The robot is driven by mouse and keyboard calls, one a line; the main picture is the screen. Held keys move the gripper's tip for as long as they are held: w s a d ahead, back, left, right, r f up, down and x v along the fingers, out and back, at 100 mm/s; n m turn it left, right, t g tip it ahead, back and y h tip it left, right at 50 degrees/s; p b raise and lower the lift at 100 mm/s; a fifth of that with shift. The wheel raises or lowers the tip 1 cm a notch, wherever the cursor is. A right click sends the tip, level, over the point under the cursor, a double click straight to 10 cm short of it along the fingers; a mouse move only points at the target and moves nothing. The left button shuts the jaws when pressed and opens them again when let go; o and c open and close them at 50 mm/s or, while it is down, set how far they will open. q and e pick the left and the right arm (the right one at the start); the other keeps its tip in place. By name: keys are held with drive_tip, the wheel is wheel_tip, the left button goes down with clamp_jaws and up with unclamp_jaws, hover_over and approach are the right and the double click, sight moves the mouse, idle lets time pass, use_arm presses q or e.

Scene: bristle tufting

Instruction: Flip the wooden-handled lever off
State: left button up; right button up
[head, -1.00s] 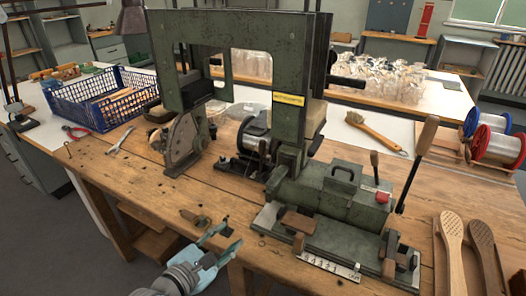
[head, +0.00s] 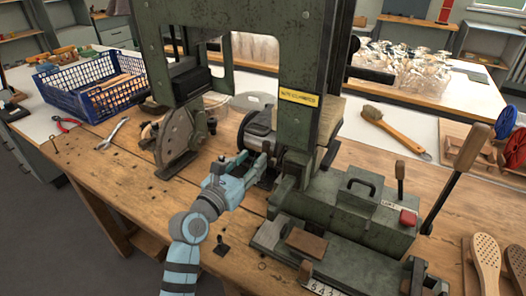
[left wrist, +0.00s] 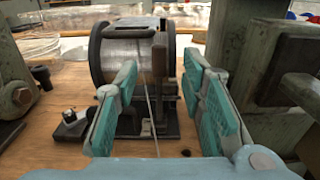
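A long lever with a wooden handle (head: 457,187) leans up and right at the right end of the green machine (head: 365,208). A shorter lever with a wooden grip (head: 400,172) stands upright on the machine top. My left gripper (head: 256,162) is over the bench by the wire spool (head: 262,122), far left of both levers. In the left wrist view its teal fingers (left wrist: 162,85) are apart, with nothing clearly held. Between them, a brown upright piece (left wrist: 160,62) stands in front of the spool (left wrist: 118,55); whether it is a lever handle I cannot tell. My right gripper is out of view.
The green frame post (head: 310,90) rises just right of my left gripper. A slotted quadrant plate (head: 180,140) stands to its left. A blue basket (head: 95,85), pliers (head: 65,123) and a wrench (head: 112,134) lie left. Wooden brush blanks (head: 487,262) lie right.

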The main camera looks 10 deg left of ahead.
sight(264, 147)
use_arm(q)
drive_tip(key=x, duration=0.2)
drive_tip(key=b+x, duration=0.1)
drive_tip(key=x, duration=0.3)
drive_tip(key=shift+w+f+b, duration=0.15)
drive_tip(key=shift+f+b, duration=0.15)
drive_tip(key=shift+f, duration=0.05)
drive_tip(key=shift+w+d+r, duration=0.15)
drive_tip(key=shift+w+d, duration=0.05)
drive_tip(key=shift+w, duration=0.1)
drive_tip(key=shift+c, duration=0.6)
clamp_jaws()
